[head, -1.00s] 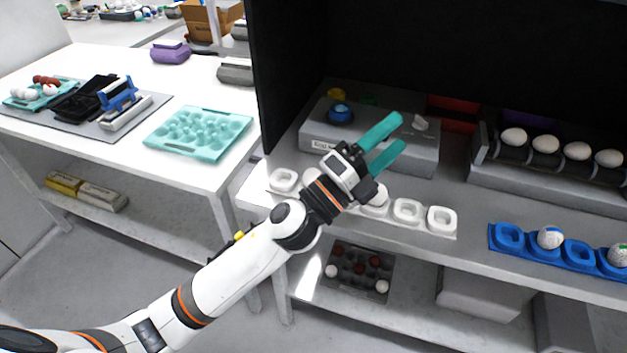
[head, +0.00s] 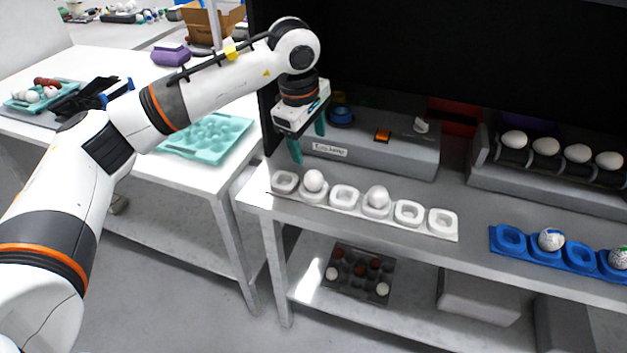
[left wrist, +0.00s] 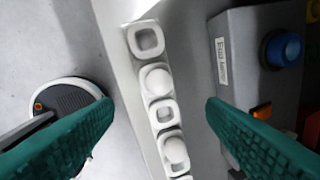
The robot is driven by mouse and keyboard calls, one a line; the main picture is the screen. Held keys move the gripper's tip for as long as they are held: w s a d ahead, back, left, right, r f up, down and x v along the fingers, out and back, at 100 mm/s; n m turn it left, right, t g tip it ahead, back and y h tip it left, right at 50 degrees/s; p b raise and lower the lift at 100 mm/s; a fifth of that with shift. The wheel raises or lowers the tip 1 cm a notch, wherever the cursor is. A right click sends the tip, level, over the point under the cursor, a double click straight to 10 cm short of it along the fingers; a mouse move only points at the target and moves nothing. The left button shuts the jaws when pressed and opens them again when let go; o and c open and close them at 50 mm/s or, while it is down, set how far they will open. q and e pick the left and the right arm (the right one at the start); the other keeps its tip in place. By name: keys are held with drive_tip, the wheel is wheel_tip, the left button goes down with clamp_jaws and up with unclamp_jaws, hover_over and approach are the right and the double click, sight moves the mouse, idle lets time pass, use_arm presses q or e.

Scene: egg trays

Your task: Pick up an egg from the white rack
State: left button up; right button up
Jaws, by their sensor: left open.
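The white rack (head: 343,209) is a row of square cups along the front edge of the grey bench. It holds two white eggs: one egg (head: 313,180) in the second cup from the left and another egg (head: 378,197) in the fourth. My left gripper (head: 308,145) is open and empty, pointing down above and behind the rack's left end. In the left wrist view the rack (left wrist: 147,39) runs between the two teal fingers, with the nearer egg (left wrist: 156,77) and the other egg (left wrist: 175,150) apart from both. My right gripper is not in view.
A grey box (head: 421,157) with a blue knob stands behind the rack. A blue rack (head: 508,238) with speckled eggs lies to the right. A roller stand (head: 545,178) holds several white eggs. A teal tray (head: 240,127) lies on the left table.

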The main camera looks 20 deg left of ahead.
sight(312, 173)
use_arm(q)
drive_tip(key=f, duration=0.4)
drive_tip(key=w+f+p, duration=0.1)
drive_tip(key=f, duration=0.1)
drive_tip(key=shift+d, duration=0.2)
drive_tip(key=f, duration=0.1)
drive_tip(key=f+p, duration=0.1)
drive_tip(key=f, duration=0.2)
drive_tip(key=shift+w+a, duration=0.15)
drive_tip(key=shift+w, duration=0.2)
drive_tip(key=shift+w+f, duration=0.15)
drive_tip(key=shift+f, duration=0.5)
drive_tip(key=c, duration=0.7)
